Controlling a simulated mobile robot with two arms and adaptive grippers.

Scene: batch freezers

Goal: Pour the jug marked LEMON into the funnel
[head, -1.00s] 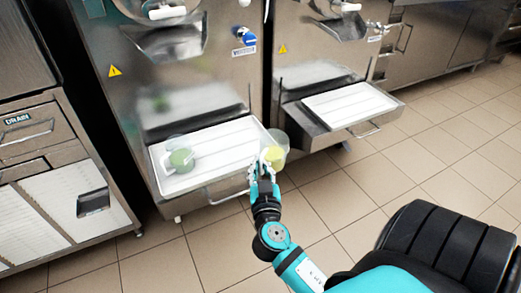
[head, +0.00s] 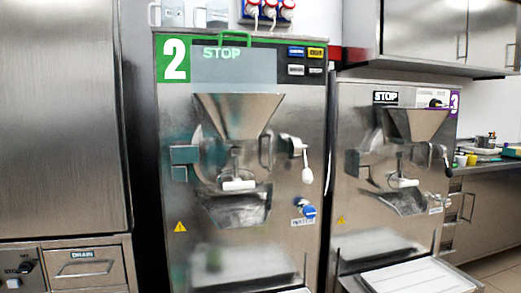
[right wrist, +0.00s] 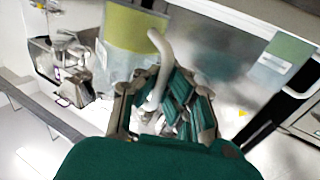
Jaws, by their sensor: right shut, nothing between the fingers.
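A steel funnel (head: 238,115) sits on the front of machine 2 in the head view. A similar funnel (head: 415,123) is on machine 3 to its right. In the right wrist view, a clear jug with yellow-green contents (right wrist: 135,35) is just beyond my right gripper (right wrist: 165,100). Its pale handle (right wrist: 158,72) curves down by the fingers, which are shut with nothing between them. No LEMON marking is readable. The jug and both grippers are out of the head view.
A white tray (head: 415,276) juts out below machine 3. A white lever (head: 306,165) and a blue knob (head: 306,210) stick out right of the near funnel. Clear containers (head: 172,13) show above machine 2. A drawer marked DRAIN (head: 82,268) is at the lower left.

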